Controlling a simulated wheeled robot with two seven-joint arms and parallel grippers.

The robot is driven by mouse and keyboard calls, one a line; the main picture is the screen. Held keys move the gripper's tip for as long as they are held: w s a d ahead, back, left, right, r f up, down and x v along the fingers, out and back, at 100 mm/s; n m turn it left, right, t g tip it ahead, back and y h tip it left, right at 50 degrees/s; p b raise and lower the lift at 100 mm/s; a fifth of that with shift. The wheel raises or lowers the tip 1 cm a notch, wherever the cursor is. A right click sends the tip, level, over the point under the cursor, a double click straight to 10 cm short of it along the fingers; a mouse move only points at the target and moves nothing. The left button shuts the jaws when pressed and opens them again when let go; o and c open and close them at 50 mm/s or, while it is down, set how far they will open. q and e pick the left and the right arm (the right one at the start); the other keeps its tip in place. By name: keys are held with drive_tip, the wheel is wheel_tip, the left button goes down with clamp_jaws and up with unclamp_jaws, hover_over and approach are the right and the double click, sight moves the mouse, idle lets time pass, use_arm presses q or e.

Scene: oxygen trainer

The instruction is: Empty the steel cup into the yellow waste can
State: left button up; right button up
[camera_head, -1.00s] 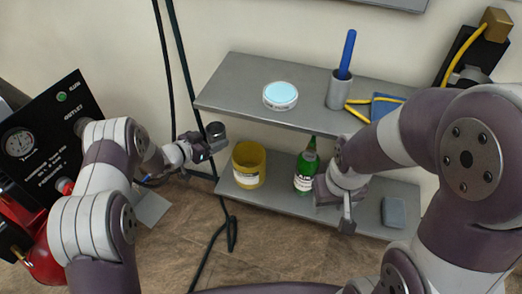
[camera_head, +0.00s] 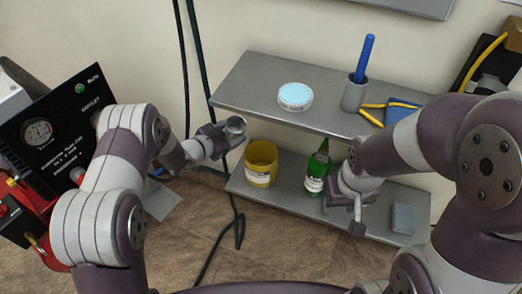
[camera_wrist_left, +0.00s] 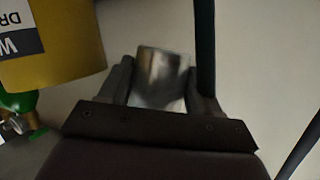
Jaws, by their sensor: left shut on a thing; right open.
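The steel cup (camera_head: 236,126) is small and shiny, and my left gripper (camera_head: 228,133) is shut on it, left of and above the yellow waste can. In the left wrist view the cup (camera_wrist_left: 162,76) sits between the two dark fingers (camera_wrist_left: 160,88). The yellow waste can (camera_head: 262,166) stands upright on the lower shelf with a white label; it also shows at the upper left of the left wrist view (camera_wrist_left: 60,60). The cup's contents cannot be made out. My right gripper (camera_head: 357,215) is open and empty in front of the lower shelf, right of the green bottle.
A green bottle (camera_head: 317,170) stands close right of the can, and a grey block (camera_head: 403,218) lies farther right. The upper shelf (camera_head: 238,92) overhangs behind, carrying a round white dish (camera_head: 295,97) and a grey holder (camera_head: 354,96). Dark hoses (camera_head: 190,75) hang behind my left arm.

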sight(245, 123)
use_arm(q)
drive_tip(key=shift+s+d+r+m, duration=0.2)
drive_tip(key=shift+r+m, duration=0.1)
drive_tip(key=shift+r, duration=0.45)
drive_tip(key=shift+s+d+r, duration=0.1)
drive_tip(key=shift+s+r, duration=0.05)
drive_tip(key=shift+s+d+r+m+t+y, duration=0.15)
drive_tip(key=shift+r+m+t+y, duration=0.05)
drive_tip(key=shift+r+m, duration=0.15)
drive_tip(key=shift+s+d+r+m+t+y, duration=0.1)
drive_tip(key=shift+d+r+m+t+y, duration=0.05)
drive_tip(key=shift+r+m+t+y, duration=0.15)
drive_tip(key=shift+s+d+b, duration=0.15)
drive_tip(key=shift+d+b, duration=0.05)
drive_tip(key=shift+b, duration=0.25)
drive_tip(key=shift+s+d+r+m+t+b, duration=0.2)
drive_tip(key=shift+s+d+m+t+b, duration=0.15)
drive_tip(key=shift+m, duration=0.2)
drive_tip(key=shift+r, duration=0.15)
drive_tip(key=m+b, duration=0.1)
drive_tip(key=m+t+b, duration=0.1)
drive_tip(key=b, duration=0.1)
drive_tip(key=shift+f+y, duration=0.25)
drive_tip(key=shift+y, duration=0.15)
drive_tip(key=shift+s+r+m+b, duration=0.1)
drive_tip(key=shift+r+m+b, duration=0.2)
drive_tip(key=shift+m+b, duration=0.1)
